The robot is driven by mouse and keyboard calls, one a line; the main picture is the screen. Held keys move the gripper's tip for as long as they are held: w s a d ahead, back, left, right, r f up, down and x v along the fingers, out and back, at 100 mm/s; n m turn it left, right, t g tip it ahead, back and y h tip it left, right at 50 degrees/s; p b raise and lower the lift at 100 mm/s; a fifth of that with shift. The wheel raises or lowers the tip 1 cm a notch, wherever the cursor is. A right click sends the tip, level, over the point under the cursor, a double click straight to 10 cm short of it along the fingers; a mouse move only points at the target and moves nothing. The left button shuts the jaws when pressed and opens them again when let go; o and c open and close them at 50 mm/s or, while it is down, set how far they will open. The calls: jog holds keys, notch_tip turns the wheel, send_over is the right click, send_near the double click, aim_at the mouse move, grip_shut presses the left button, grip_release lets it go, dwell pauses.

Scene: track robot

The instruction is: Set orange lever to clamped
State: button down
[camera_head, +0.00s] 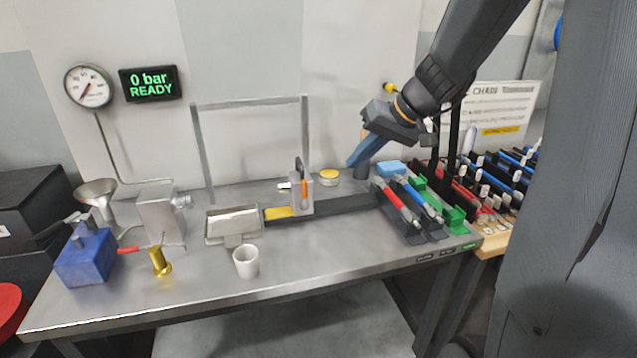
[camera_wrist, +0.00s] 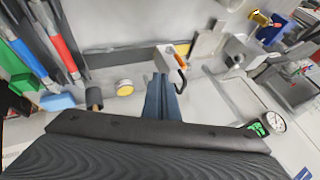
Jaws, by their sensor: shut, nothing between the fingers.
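The orange lever (camera_head: 304,189) stands upright on a small grey clamp block (camera_head: 299,205) near the middle of the bench. In the wrist view the orange lever (camera_wrist: 182,49) shows beyond my fingertips, next to a dark curved hook on the block (camera_wrist: 166,56). My gripper (camera_head: 352,163) is above the back of the bench, to the right of the lever and apart from it. Its blue fingers are together and empty, and they show in the wrist view (camera_wrist: 161,79).
A yellow-topped round button (camera_head: 329,174) and a blue block (camera_head: 391,167) are near my gripper. Red and blue tools (camera_head: 397,203) lie in a rack to the right. A metal frame (camera_head: 247,101) rises behind the clamp block. A white cup (camera_head: 246,262) stands at the front.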

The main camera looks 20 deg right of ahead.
jog(key=p, duration=0.4)
send_near(304, 195)
jog(key=shift+w+f, duration=1.8)
jog(key=shift+f, duration=0.15)
jog(key=shift+a, duration=0.15)
jog(key=shift+a, duration=0.1)
